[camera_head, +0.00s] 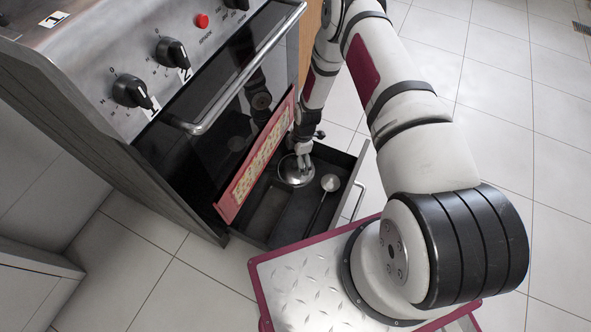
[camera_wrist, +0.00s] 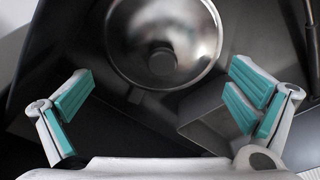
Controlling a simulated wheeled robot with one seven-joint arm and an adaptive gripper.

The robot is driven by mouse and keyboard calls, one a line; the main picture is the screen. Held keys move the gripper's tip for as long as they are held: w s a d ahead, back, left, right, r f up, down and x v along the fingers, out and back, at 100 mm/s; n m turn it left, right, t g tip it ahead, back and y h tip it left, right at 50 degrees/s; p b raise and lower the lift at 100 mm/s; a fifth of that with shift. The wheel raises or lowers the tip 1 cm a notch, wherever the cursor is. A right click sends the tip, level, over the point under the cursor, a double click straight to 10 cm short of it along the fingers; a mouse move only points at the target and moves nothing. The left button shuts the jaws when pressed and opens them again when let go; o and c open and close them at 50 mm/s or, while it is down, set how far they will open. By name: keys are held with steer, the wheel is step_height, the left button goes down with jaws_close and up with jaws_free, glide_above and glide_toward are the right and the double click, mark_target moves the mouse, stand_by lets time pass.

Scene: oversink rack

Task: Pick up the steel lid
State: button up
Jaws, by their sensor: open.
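The steel lid (camera_head: 291,178) is a round, shiny disc lying in the open drawer under the oven. In the wrist view the steel lid (camera_wrist: 190,30) is at the top centre, with its round knob (camera_wrist: 162,62) facing the camera. My gripper (camera_head: 304,158) reaches down into the drawer over the lid. In the wrist view my gripper (camera_wrist: 160,88) is open, its teal-padded fingers spread to the left and right of the knob's line. Nothing is between the pads. I cannot tell the exact height above the lid.
The drawer (camera_head: 349,160) has low dark walls around the lid. A ladle-like utensil (camera_head: 329,184) lies to the lid's right. A red-framed patterned panel (camera_head: 257,160) stands along the drawer's left side, by the oven door (camera_head: 215,95). Tiled floor (camera_head: 500,130) is clear at right.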

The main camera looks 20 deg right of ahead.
mark_target(296, 164)
step_height(296, 164, down, 4)
steer(key=shift+s+a+r+b, duration=0.1)
steer(key=shift+a+r+b, duration=0.05)
steer(key=shift+b, duration=0.75)
steer(key=shift+r, duration=0.1)
steer(key=c, duration=1.8)
steer(key=shift+s, duration=0.1)
steer(key=shift+c, duration=0.4)
